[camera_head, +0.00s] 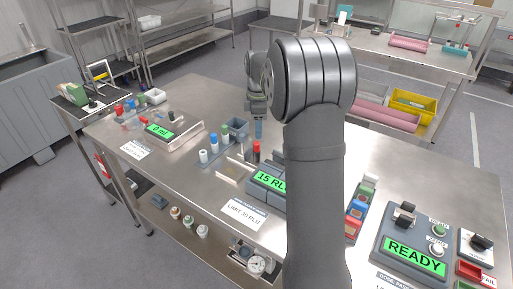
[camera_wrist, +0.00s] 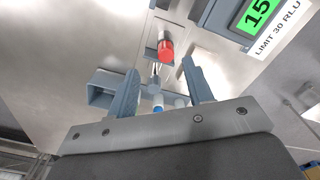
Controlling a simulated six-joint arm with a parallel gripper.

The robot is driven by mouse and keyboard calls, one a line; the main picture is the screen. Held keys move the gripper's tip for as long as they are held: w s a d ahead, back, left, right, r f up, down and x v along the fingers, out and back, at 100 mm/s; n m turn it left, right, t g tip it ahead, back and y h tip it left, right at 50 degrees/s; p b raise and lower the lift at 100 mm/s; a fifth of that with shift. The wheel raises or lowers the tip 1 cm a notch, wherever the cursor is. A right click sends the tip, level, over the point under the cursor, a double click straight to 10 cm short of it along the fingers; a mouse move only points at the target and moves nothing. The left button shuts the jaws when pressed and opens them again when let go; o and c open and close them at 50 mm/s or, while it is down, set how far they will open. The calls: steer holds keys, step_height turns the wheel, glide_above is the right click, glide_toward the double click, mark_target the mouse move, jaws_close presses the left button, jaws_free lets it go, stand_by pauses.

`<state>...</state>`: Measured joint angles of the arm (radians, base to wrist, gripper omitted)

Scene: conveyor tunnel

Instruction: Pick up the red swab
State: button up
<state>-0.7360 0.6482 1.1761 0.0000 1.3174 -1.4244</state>
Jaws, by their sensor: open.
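The red swab (camera_head: 256,148) stands near the middle of the steel bench, its red top up, just left of the reader display. In the wrist view its red top (camera_wrist: 165,50) shows ahead of my gripper (camera_wrist: 162,72), between the lines of the two fingers. The fingers are apart with nothing held between them. In the head view my gripper (camera_head: 258,130) is small, partly behind my arm, and appears just above and behind the red swab. The swab's lower part is hard to make out.
The reader showing 15 RLU (camera_head: 268,181) stands close by the swab. White and blue capped vials (camera_head: 208,148) stand to its left. A grey open holder (camera_wrist: 103,90) is near the left finger. A READY panel (camera_head: 415,255) is at the right front. Bare steel lies between the groups.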

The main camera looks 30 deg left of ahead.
mark_target(257, 143)
steer(key=shift+s+f, duration=0.15)
steer(key=shift+f, duration=1)
steer(key=shift+s+f, duration=0.2)
steer(key=shift+f, duration=1)
steer(key=shift+s+f, duration=0.15)
steer(key=shift+f, duration=1)
jaws_close()
steer(key=shift+r, duration=0.1)
